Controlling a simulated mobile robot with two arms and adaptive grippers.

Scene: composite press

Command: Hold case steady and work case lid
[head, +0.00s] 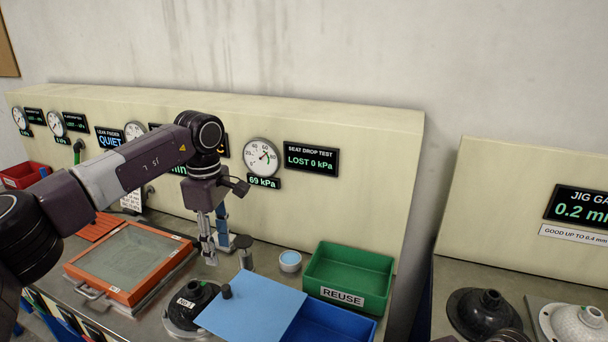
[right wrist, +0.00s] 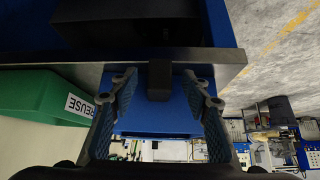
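A blue case (head: 338,322) stands at the front of the bench with a light-blue lid (head: 262,309) lying askew, reaching left past it. A black knob (head: 226,291) stands at the lid's left end. My left gripper (head: 217,252) points down above the bench, behind the lid and apart from it; its fingers look spread and empty. In the right wrist view, my right gripper (right wrist: 160,103) is open, its blue-padded fingers on either side of a dark block (right wrist: 159,80) on a blue surface (right wrist: 155,115). I cannot tell whether they touch it.
A green REUSE bin (head: 348,278) stands behind the case. A black round part (head: 194,304) lies left of the lid, partly covered. A small cup (head: 290,261) and an orange-framed tray (head: 132,262) are also on the bench. Gauges line the back panel (head: 370,150).

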